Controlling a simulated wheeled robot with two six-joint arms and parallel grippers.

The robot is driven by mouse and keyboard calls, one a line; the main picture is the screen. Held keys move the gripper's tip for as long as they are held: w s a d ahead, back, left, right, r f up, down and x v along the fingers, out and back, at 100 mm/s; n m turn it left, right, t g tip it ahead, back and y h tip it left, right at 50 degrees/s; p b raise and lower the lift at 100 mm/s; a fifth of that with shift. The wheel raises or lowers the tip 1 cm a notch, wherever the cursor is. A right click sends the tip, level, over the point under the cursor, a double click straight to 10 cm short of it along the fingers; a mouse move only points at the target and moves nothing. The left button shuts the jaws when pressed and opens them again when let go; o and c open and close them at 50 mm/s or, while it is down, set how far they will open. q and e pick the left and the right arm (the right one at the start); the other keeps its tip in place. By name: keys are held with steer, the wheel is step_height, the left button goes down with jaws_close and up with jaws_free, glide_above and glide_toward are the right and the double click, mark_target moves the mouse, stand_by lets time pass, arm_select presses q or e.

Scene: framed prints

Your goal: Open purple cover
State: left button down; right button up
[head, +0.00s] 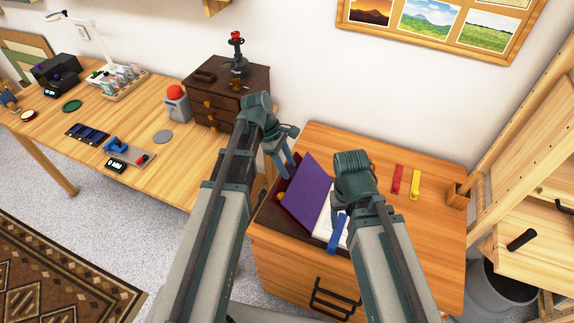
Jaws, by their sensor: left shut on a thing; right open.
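The purple cover (304,192) stands tilted up on the wooden cabinet, partly open. White pages (324,218) show to its right, and a dark red surface (285,204) shows to its left. My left gripper (285,170) is at the cover's upper left edge and is shut on it; the exact contact is partly hidden. My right gripper (337,236) is open over the right side of the white pages, with its blue finger pointing down. My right forearm hides the right part of the pages.
A red strip (398,179) and a yellow strip (415,184) lie on the cabinet top (440,230) to the right, where the wood is mostly clear. A dark drawer chest (226,92) stands behind on the left desk. A wooden frame (490,190) rises at the right.

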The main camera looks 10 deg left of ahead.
stand_by(0.5)
arm_select(q)
steer(key=d+r+p, duration=0.1)
steer(key=r+y+p, duration=0.1)
steer(key=shift+s+d+p, duration=0.25)
steer(key=shift+d+p, duration=0.15)
steer(key=d+r+y+p, duration=0.2)
steer(key=d+p, duration=0.1)
steer(key=d, duration=0.3)
steer(key=shift+s+t+y, duration=0.3)
steer(key=shift+s+y, duration=0.1)
steer(key=shift+s, duration=0.05)
steer(key=shift+c, duration=1.6)
jaws_free()
steer(key=shift+a, duration=0.1)
steer(key=shift+r, duration=0.15)
